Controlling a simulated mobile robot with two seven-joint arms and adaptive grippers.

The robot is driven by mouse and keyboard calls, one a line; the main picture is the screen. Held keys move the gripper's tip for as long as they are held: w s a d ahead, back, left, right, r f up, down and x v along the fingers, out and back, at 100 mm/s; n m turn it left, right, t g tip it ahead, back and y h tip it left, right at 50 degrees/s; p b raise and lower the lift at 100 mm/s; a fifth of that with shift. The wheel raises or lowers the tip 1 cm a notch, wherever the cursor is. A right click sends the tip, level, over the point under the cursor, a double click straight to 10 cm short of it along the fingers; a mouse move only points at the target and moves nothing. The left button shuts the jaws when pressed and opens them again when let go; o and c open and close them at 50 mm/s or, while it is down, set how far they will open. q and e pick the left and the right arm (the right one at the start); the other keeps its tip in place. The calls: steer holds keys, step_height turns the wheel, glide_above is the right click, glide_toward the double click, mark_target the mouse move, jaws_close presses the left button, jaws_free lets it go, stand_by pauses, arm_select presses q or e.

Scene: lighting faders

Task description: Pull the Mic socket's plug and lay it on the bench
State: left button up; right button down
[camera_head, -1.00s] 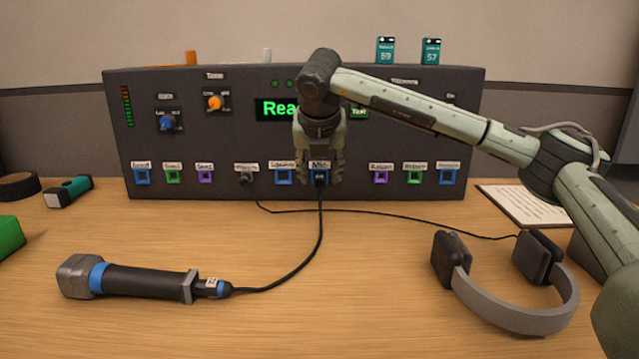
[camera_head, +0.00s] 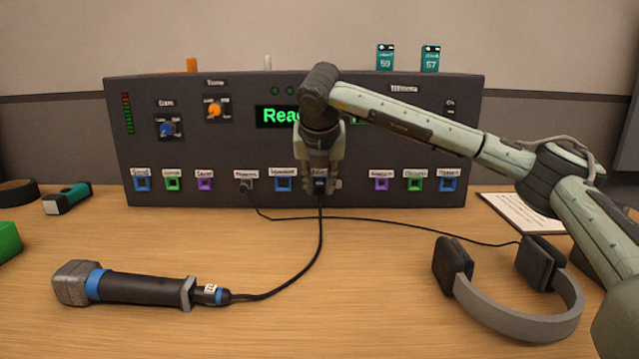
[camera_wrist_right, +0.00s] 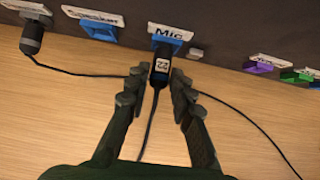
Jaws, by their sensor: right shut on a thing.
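The dark plug (camera_wrist_right: 160,72) with a white "22" tag sits at the blue Mic socket (camera_wrist_right: 168,35) in the right wrist view. Whether it is fully seated cannot be told. My right gripper (camera_head: 321,186) is shut on the plug, with one finger on each side, low at the front of the panel (camera_head: 230,145). In the head view the gripper hides much of the Mic label and socket. A black cable (camera_head: 318,235) runs from the plug to the microphone (camera_head: 140,287) lying on the wooden bench (camera_head: 400,320). My left gripper is not in view.
Another plug (camera_head: 246,184) sits in the Phones socket, its cable running right to the headphones (camera_head: 520,300). A paper sheet (camera_head: 520,212) and a teal flashlight (camera_head: 67,198) lie on the bench. Bare wood is free in front of the panel, left of the cable.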

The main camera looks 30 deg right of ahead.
steer(key=shift+s, duration=0.1)
stand_by(0.3)
steer(key=shift+s+a+b, duration=0.5)
steer(key=shift+s+b, duration=0.05)
steer(key=shift+s, duration=0.15)
steer(key=shift+s+a+b, duration=0.3)
steer(key=shift+s+a, duration=0.05)
steer(key=shift+s, duration=0.25)
steer(key=shift+s+a+b, duration=0.3)
steer(key=shift+s+a, duration=0.05)
steer(key=shift+s, duration=0.25)
